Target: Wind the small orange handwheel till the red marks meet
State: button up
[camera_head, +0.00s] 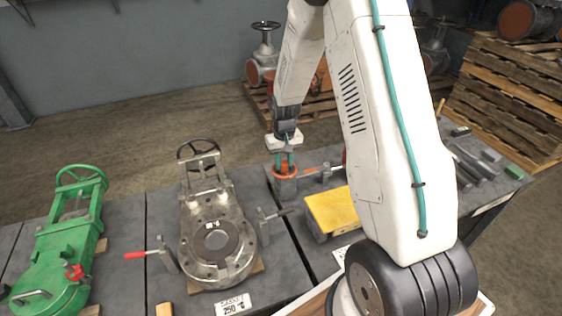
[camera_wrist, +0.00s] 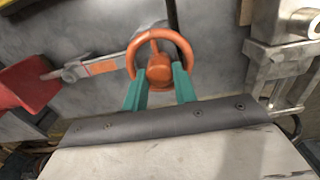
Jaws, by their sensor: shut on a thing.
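The small orange handwheel (camera_head: 285,172) stands on the bench, just left of my arm in the head view. In the wrist view the orange handwheel (camera_wrist: 160,52) is near the top middle, with its hub toward me. My gripper (camera_wrist: 160,84) has teal fingers, one on each side of the hub and lower rim, shut on the wheel. It also shows in the head view (camera_head: 285,160), pointing down at the wheel. A grey bar with an orange-red band (camera_wrist: 98,68) runs left from the wheel. I cannot make out whether red marks meet.
A grey flanged valve (camera_head: 215,240) with a dark handwheel and a green valve (camera_head: 65,245) stand to the left. A yellow plate (camera_head: 333,209) lies close to the wheel. Stacked wooden pallets (camera_head: 505,95) stand at the back right. Open floor lies behind the bench.

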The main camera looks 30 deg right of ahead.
aim_at(283, 162)
jog(key=shift+w+r, duration=0.1)
jog(key=shift+w, duration=0.1)
jog(key=o, duration=1)
jog(key=shift+a, duration=0.2)
jog(key=shift+c, duration=0.2)
jog(key=shift+s+d, duration=0.15)
notch_tip(283, 162, up, 8)
jog(key=shift+f, duration=0.15)
jog(key=s+a+r, duration=0.4)
jog(key=s+r, duration=0.3)
jog(key=s, duration=0.4)
jog(key=s+a+r+n+t, duration=0.1)
jog(key=s+a+r, duration=0.3)
jog(key=s+r, duration=0.4)
jog(key=s+a+r+n, duration=0.1)
jog(key=s+a+r, duration=0.4)
jog(key=s, duration=0.8)
notch_tip(283, 162, up, 3)
jog(key=shift+s+r, duration=0.1)
jog(key=shift+s, duration=0.3)
